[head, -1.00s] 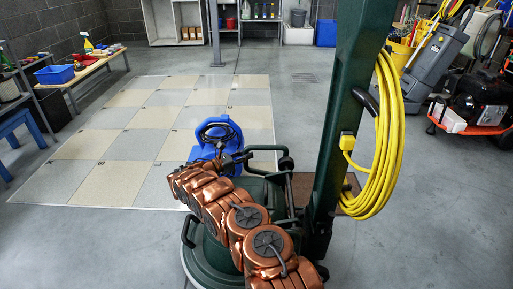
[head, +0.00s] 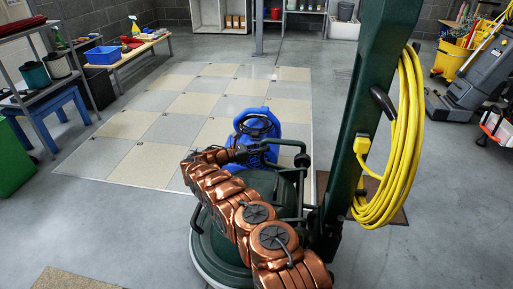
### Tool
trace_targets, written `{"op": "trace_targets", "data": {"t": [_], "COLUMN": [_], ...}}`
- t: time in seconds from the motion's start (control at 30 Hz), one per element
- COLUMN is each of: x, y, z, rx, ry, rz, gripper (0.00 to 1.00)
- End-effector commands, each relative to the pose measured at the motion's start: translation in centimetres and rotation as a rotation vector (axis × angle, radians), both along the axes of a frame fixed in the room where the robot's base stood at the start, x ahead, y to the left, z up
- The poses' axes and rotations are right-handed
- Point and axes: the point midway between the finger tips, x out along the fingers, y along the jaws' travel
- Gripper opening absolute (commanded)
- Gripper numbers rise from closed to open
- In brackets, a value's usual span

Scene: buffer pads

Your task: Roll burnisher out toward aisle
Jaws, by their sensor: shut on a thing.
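The burnisher has a round dark green base (head: 207,245) low in the middle of the head view. A tall green upright (head: 372,95) rises to its right, with a coiled yellow cord (head: 405,150) hanging on it. Black bars stand over the base. My copper arm reaches forward over the base and hides much of it. My dark gripper (head: 228,156) is at the arm's far end, shut at the black bars. The exact grip is small and partly hidden.
A blue machine (head: 257,128) stands just beyond the base, on pale checkered flooring (head: 150,128). A green bin (head: 12,160), blue stool (head: 50,103) and shelf stand left. A brown mat (head: 392,214) lies right of the upright. Grey machines stand far right.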

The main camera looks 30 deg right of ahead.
Motion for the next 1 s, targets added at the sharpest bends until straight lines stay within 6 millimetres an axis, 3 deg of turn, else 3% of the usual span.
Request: {"op": "trace_targets", "data": {"t": [0.03, 0.27, 0.3, 0.5, 0.83, 1.0], "x": [1.5, 1.9, 1.8, 1.2, 1.2, 1.7], "y": [1.5, 2.4, 2.2, 1.2, 1.5, 3.8], "z": [0.4, 0.5, 0.5, 0.3, 0.1, 0.1], "rx": [-0.001, -0.001, -0.001, 0.0, 0.002, 0.003], "ry": [-0.008, -0.01, -0.01, -0.007, -0.005, -0.009], "rz": [0.047, 0.062, 0.059, 0.039, 0.039, 0.047], "gripper": [0.0, 0.0, 0.28, 0.48, 0.5, 0.5]}}
